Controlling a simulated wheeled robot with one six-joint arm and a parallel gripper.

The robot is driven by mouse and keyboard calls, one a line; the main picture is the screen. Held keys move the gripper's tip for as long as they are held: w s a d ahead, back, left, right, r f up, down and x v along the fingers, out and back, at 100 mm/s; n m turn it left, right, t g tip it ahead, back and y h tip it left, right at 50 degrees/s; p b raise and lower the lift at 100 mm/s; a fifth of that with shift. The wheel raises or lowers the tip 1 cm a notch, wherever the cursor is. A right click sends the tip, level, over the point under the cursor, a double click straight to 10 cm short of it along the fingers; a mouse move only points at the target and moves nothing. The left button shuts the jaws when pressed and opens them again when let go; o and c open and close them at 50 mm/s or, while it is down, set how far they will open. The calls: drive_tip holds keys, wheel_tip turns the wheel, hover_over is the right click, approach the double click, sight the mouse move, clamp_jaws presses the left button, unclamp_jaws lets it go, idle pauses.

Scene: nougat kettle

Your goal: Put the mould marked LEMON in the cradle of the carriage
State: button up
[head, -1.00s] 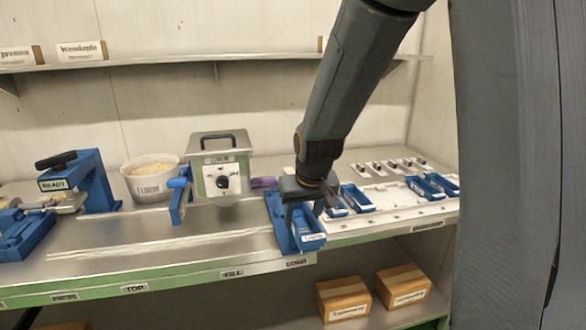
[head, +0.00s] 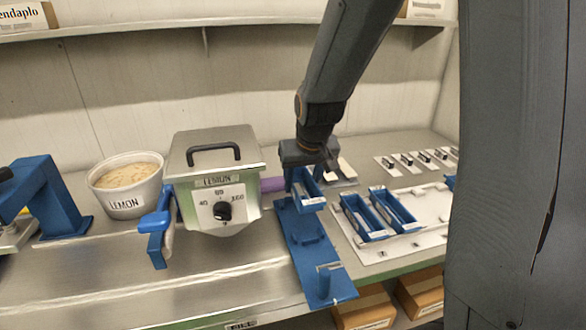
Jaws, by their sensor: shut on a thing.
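My gripper (head: 308,168) is shut on a small blue mould (head: 304,188) with a pale label on its near end. The label is too small to read. The mould shows at the far end of the blue carriage (head: 303,250), and I cannot tell whether it touches it. The carriage is a long blue plate on the bench, with small upright parts in its middle and at its near end. My gripper hides the top of the mould. Two other blue moulds (head: 362,218) stand side by side on the white board to the right.
A steel kettle (head: 215,185) with a dial and a blue lever (head: 157,225) stands left of the carriage. A tub marked LEMON (head: 126,188) is further left. Small dark pieces on white cards (head: 405,160) lie at the back right. The front bench is clear.

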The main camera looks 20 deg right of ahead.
drive_tip(key=b+x, duration=0.2)
drive_tip(key=s+b+x, duration=0.1)
drive_tip(key=b+x, duration=0.1)
drive_tip(key=x, duration=0.1)
drive_tip(key=shift+a+f+b, duration=0.1)
drive_tip(key=shift+f+b, duration=0.25)
drive_tip(key=shift+f, duration=0.1)
drive_tip(key=shift+s+f+b, duration=0.1)
drive_tip(key=shift+f+b, duration=0.6)
drive_tip(key=shift+f, duration=0.9)
drive_tip(key=shift+s+p, duration=0.1)
drive_tip(key=shift+p, duration=0.3)
drive_tip(key=shift+f, duration=0.6)
idle(0.4)
